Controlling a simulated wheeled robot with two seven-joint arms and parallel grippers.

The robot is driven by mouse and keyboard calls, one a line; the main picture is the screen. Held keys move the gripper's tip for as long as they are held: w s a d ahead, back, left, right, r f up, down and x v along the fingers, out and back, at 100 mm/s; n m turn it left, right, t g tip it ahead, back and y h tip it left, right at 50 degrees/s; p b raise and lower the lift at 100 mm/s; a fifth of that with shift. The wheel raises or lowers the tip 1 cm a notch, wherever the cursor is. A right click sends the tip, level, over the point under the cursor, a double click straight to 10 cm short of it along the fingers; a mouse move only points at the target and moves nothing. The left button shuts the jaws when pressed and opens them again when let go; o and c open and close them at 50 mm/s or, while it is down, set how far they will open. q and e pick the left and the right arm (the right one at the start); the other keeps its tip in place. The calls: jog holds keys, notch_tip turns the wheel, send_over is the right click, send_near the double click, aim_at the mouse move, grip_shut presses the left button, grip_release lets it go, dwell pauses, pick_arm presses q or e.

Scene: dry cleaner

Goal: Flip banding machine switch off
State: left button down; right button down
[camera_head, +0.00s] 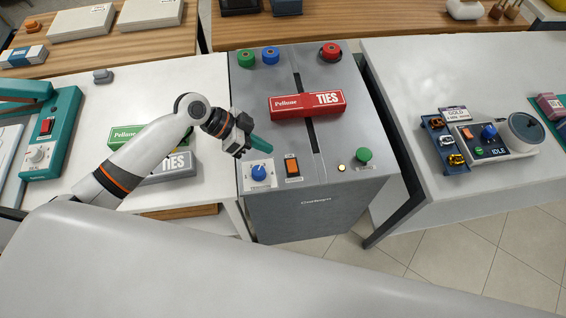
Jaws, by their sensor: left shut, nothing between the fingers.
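The banding machine (318,215) is a grey cabinet in the middle of the head view. Its rocker switch (292,168) is orange-red in a dark frame on the front of the top panel. I cannot tell which way the rocker is tilted. My left gripper (268,150) is over the panel, just to the left of the switch and behind it. Its teal fingers are shut and empty, pointing down to the right. I cannot tell whether they touch anything. My right gripper is not in view.
A blue knob (259,173) sits left of the switch; a small yellow light (341,168) and a green button (364,155) sit to its right. A red TIES box (307,105) lies on top behind. Green and grey boxes (172,167) lie under my left arm.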

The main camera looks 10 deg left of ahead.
pick_arm(q)
jog(key=p, duration=0.2)
send_over(291, 172)
jog(key=a, duration=0.2)
jog(key=f, duration=0.5)
jog(key=shift+w, duration=0.2)
jog(key=shift+s+a+f, duration=0.1)
jog(key=shift+s+f, duration=0.05)
jog(key=shift+f, duration=0.45)
jog(key=shift+s+f, duration=0.1)
jog(key=shift+f, duration=0.5)
jog(key=shift+s+f, duration=0.1)
jog(key=shift+f, duration=0.5)
jog(key=shift+s+f+b, duration=0.25)
jog(key=shift+f+b, duration=0.2)
jog(key=shift+f, duration=0.25)
jog(key=shift+r+t, duration=0.25)
jog(key=shift+t, duration=0.05)
jog(key=shift+w, duration=0.15)
